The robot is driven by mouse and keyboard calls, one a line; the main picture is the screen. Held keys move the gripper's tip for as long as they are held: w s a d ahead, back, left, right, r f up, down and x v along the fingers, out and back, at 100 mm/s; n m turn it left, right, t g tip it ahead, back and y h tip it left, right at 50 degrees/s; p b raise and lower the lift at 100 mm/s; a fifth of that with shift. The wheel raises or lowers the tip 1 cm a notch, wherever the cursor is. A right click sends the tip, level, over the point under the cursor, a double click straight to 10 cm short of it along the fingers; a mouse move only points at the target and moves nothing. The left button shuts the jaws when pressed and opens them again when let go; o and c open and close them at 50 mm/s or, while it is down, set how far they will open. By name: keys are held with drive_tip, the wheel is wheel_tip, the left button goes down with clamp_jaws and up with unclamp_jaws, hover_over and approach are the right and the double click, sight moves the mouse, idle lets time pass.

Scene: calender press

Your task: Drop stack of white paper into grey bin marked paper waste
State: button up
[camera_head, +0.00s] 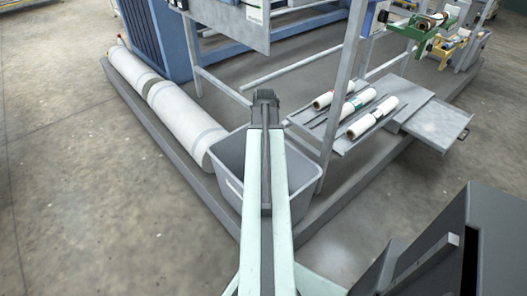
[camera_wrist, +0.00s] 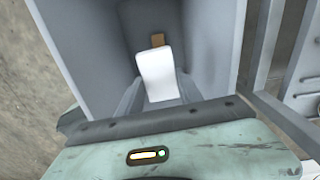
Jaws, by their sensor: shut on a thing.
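A white paper stack (camera_wrist: 158,75) is held between the fingers of my gripper (camera_wrist: 160,90) in the wrist view. It hangs inside the outline of the grey bin (camera_wrist: 210,40), whose walls rise around it. I cannot tell how far the stack is above the bin floor. In the head view the grey bin (camera_head: 300,170) stands in front of the press frame, partly hidden by my arm. My gripper (camera_head: 265,96) shows at the end of the arm, over the bin's far side; the paper is hidden there. A pale label is on the bin's left side, too small to read.
A small brown piece (camera_wrist: 157,40) shows inside the bin. Large white rolls (camera_head: 165,100) lie left of the bin. A metal shelf (camera_head: 320,140) with several small rolls (camera_head: 362,113) and a frame post (camera_head: 345,90) stand to the right. Floor at left is clear.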

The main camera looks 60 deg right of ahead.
drive_tip(key=o, duration=1.4)
wheel_tip(320, 180, up, 8)
drive_tip(key=p, duration=0.8)
drive_tip(key=shift+f, duration=0.1)
